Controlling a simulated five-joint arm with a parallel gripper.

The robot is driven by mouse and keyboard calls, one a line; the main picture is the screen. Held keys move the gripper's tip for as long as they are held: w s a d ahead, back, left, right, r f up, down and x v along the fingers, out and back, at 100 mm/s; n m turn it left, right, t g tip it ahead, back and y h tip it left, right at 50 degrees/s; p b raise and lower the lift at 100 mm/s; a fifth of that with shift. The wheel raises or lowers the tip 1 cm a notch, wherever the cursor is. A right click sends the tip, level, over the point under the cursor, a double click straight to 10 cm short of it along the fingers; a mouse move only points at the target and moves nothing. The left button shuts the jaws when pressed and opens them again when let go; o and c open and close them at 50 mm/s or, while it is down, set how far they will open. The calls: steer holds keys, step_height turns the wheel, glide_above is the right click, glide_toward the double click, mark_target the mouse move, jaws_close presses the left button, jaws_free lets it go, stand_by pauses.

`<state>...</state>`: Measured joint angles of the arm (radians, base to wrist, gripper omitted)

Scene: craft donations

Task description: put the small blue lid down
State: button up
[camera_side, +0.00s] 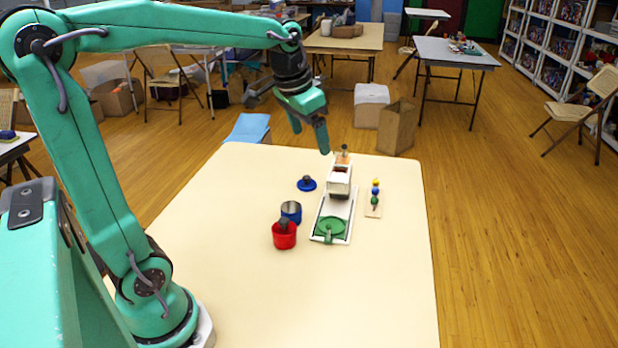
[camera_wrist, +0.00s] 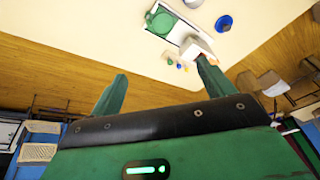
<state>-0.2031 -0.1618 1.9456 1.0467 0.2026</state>
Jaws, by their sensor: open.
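The small blue lid (camera_side: 307,185) lies flat on the cream table, with a dark knob on top. In the wrist view the blue lid (camera_wrist: 224,23) is near the top, apart from my fingers. My gripper (camera_side: 309,132) is open and empty, raised above the far end of the table, beyond the lid. In the wrist view my gripper (camera_wrist: 162,72) shows both fingers spread wide.
A white board (camera_side: 321,231) right of the cups bears a green disc (camera_side: 330,226) and a white block (camera_side: 340,182). A small strip with coloured beads (camera_side: 375,200) stands further right. The cream table (camera_side: 380,290) is clear at the front and left.

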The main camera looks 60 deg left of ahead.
steer(key=s+d+f+t, duration=0.1)
steer(key=s+d+f, duration=0.1)
steer(key=s, duration=0.5)
steer(key=s+d+f+t, duration=0.1)
steer(key=s+d+f, duration=0.1)
steer(key=s+d, duration=0.3)
steer(key=shift+s+d+f+h, duration=0.3)
steer(key=shift+s+h, duration=0.1)
steer(key=shift+s, duration=0.7)
